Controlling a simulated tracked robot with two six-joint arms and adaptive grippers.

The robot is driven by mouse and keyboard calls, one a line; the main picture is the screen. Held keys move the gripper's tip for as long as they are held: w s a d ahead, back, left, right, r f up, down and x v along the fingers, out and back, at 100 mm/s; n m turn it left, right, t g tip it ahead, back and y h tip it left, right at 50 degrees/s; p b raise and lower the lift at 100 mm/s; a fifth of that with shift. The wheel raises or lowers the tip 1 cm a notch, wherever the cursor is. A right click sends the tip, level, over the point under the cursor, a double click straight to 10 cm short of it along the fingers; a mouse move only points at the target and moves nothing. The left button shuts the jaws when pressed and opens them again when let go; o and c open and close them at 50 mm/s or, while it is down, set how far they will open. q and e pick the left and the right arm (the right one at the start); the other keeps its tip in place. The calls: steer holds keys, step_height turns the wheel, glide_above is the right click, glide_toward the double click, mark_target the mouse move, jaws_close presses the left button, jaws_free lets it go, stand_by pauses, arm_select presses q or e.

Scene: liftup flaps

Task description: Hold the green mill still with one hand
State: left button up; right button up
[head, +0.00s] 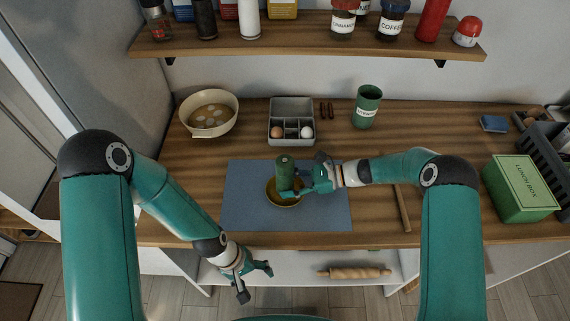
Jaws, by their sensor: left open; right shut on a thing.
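The green mill (284,168) stands upright over a small yellowish bowl (285,201) on the blue mat (240,205). I cannot tell whether the mill touches the bowl. My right gripper (300,187) comes in from the right and is shut on the lower part of the mill, hiding some of it and some of the bowl. My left gripper (256,284) is open and empty. It hangs low in front of the counter's front edge, apart from the mill.
Behind the mat are an egg tray (291,133), a green canister (367,106) and a cream bowl (209,115). A green lunch box (521,189) stands at the right. A wooden stick (403,208) lies right of the mat. A rolling pin (355,273) lies on the lower shelf.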

arm_select(q)
steer(key=w+d+r+n+g, duration=0.2)
steer(key=d+r+n+g, duration=0.4)
steer(key=d+r, duration=0.9)
steer(key=m+t+y, duration=0.4)
steer(key=m+t, duration=0.3)
steer(key=m, duration=0.1)
glide_toward(285, 161)
step_height(285, 161, down, 10)
steer(key=shift+f, duration=0.25)
steer(key=c, duration=1.2)
